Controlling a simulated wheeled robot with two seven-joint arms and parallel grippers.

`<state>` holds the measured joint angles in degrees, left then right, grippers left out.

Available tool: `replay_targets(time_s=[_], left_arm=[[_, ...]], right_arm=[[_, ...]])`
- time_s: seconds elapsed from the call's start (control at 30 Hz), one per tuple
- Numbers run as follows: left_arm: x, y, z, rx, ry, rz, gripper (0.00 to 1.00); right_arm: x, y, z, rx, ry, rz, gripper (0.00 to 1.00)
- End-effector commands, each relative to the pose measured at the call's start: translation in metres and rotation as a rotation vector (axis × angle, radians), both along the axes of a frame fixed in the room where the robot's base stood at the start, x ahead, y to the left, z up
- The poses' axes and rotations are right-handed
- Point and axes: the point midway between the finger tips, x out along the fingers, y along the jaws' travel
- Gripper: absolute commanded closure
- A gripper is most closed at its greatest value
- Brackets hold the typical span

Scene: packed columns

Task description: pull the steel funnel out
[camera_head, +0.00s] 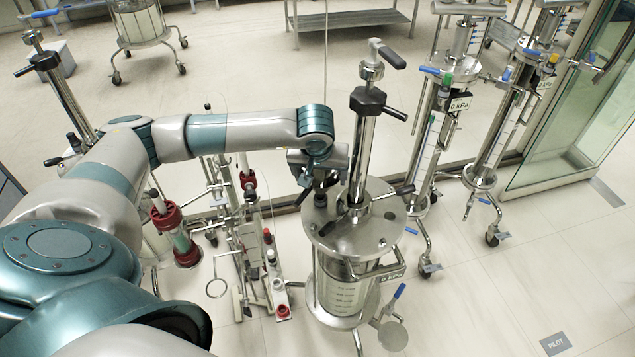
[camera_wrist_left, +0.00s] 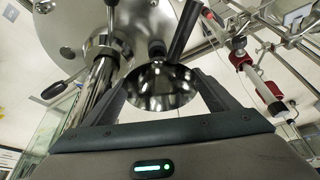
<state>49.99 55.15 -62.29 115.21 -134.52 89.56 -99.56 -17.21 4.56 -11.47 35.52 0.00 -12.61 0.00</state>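The steel funnel (camera_wrist_left: 160,88) shows in the left wrist view as a shiny, dark-reflecting bowl just ahead of my left gripper (camera_wrist_left: 157,80). The gripper's two dark fingers are spread apart, one on each side of the bowl; whether they touch it is unclear. In the head view my left gripper (camera_head: 320,182) is beside the tall steel post, over the left edge of the large column's round lid (camera_head: 372,232). I cannot make out the funnel there, as the gripper and wrist cover that spot. My right gripper is not in view.
The steel post (camera_head: 362,150) with black handles rises right of my gripper. A stand with red-clamped tubes (camera_head: 248,185) is to the left. More columns (camera_head: 432,140) and a glass cabinet (camera_head: 570,130) stand to the right. Floor at the lower right is clear.

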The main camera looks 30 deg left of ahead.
Motion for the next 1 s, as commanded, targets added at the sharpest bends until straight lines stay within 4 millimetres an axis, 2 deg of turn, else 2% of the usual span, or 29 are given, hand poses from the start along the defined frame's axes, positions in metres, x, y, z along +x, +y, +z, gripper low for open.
replay_targets(time_s=[1.0], left_arm=[[0.000,0.000,0.011,0.001,-0.002,0.001,0.59]], right_arm=[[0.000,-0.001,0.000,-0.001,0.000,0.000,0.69]])
